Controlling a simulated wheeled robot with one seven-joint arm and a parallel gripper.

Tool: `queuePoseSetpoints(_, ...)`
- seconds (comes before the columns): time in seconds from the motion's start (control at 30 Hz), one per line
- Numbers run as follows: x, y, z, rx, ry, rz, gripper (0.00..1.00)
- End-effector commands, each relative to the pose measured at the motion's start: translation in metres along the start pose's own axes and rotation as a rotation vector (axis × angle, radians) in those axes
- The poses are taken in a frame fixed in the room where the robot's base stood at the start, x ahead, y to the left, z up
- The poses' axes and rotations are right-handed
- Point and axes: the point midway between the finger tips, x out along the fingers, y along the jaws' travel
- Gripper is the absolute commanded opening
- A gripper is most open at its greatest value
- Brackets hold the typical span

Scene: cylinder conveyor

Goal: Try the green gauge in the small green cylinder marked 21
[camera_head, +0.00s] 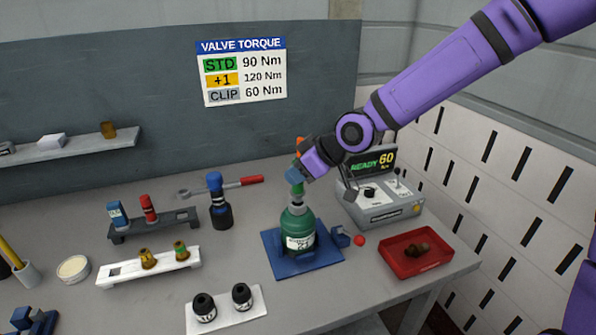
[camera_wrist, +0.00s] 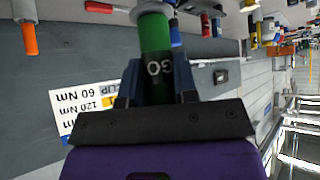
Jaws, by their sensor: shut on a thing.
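The small green cylinder (camera_head: 297,236) stands upright in the blue base plate (camera_head: 272,262); its white label is too small to read surely. My gripper (camera_head: 297,176) is above it, shut on the green gauge (camera_head: 297,188). The gauge points down with its lower end at the cylinder's neck. In the wrist view the gauge (camera_wrist: 156,35) lies between my two fingers (camera_wrist: 157,88) and shows the letters GO. Its far end meets a pale grey collar there. How deep it sits in the neck I cannot tell.
A grey tester (camera_head: 382,208) reading READY 60 stands right of the cylinder. A red tray (camera_head: 415,267) with brown pieces is at the front right. A dark rack (camera_head: 155,228), a white rack (camera_head: 150,268) and a blue-capped bottle (camera_head: 220,208) stand left. A red-handled wrench (camera_head: 235,184) lies behind.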

Motion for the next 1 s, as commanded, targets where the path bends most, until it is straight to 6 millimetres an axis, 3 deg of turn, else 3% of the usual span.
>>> queuePoseSetpoints(1.0,0.016,0.000,0.015,0.000,0.000,-0.001,0.00)
